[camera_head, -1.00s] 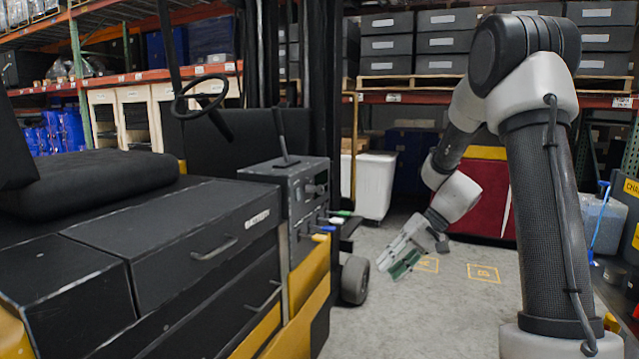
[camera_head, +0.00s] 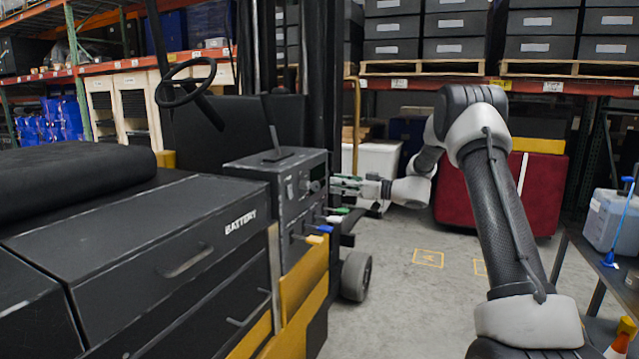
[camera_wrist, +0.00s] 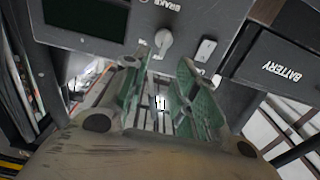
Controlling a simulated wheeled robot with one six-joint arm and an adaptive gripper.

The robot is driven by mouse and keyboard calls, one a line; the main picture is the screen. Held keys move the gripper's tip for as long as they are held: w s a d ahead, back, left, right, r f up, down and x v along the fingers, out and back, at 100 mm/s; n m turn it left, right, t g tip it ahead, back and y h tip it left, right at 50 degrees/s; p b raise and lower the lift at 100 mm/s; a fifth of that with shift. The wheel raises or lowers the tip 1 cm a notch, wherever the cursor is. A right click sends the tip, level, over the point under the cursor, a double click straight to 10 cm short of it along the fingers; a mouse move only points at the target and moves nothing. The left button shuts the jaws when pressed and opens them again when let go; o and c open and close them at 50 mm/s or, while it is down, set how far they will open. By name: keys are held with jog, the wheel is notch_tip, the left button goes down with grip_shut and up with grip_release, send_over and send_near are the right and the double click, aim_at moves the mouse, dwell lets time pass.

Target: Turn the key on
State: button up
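The dark grey control panel (camera_head: 303,190) stands on the forklift's side, beside the seat. In the wrist view the panel (camera_wrist: 225,15) shows a pale rotary knob or key (camera_wrist: 163,42) near the word BRAKE; I cannot tell which it is. My gripper (camera_head: 336,184) points left at the panel's face, close to it. In the wrist view my gripper (camera_wrist: 164,62) has its two green fingers apart, with nothing held between them. The knob or key appears just beyond the fingertips, roughly between them. Whether a finger touches the panel is unclear.
A pale rectangular switch (camera_wrist: 205,50) sits right of the knob, and a dark screen (camera_wrist: 85,16) left of it. Green, blue and yellow levers (camera_head: 318,240) stick out below my gripper. The BATTERY drawer unit (camera_head: 170,240) is nearer. Floor (camera_head: 420,310) right of the forklift is clear.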

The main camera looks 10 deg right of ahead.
aim_at(315, 186)
jog(key=x, duration=0.7)
jog(key=shift+a, duration=0.1)
grip_shut()
